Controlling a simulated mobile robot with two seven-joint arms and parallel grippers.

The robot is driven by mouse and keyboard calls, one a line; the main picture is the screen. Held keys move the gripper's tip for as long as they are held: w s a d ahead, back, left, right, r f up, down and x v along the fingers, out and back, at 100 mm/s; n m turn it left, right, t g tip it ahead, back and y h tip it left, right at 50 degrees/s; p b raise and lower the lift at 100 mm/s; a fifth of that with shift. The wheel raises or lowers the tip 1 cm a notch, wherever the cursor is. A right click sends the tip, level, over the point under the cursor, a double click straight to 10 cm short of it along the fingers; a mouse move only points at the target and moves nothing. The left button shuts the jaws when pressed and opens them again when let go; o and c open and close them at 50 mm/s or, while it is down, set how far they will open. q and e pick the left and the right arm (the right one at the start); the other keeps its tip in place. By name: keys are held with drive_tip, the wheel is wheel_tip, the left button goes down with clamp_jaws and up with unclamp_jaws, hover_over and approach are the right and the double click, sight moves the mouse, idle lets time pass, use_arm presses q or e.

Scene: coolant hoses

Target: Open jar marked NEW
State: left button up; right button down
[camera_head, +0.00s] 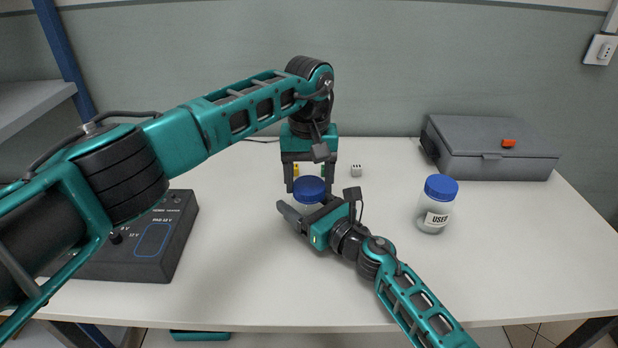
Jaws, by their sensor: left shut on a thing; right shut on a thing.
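A jar (303,206) with a blue lid (309,187) stands in the middle of the table; its label is hidden behind my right gripper. My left gripper (309,184) comes down from above and is shut on the blue lid. My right gripper (303,215) reaches in from the front right and is shut on the jar's body. Another jar (436,208) with a blue lid and a label reading USED stands upright to the right, apart from both grippers.
A dark box with dials (130,240) sits at the left of the table. A small white block (356,170) lies behind the held jar. The table's front right is clear.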

use_arm(q)
drive_tip(key=n, duration=0.8)
drive_tip(key=shift+r+n, duration=0.1)
drive_tip(key=shift+n, duration=0.3)
drive_tip(key=n, duration=2.1)
drive_tip(key=shift+n, duration=0.3)
drive_tip(key=n, duration=1.2)
drive_tip(key=shift+n, duration=0.3)
drive_tip(key=n, duration=0.5)
drive_tip(key=shift+n, duration=0.3)
drive_tip(key=n, duration=0.5)
drive_tip(key=shift+r, duration=0.1)
drive_tip(key=shift+r, duration=0.1)
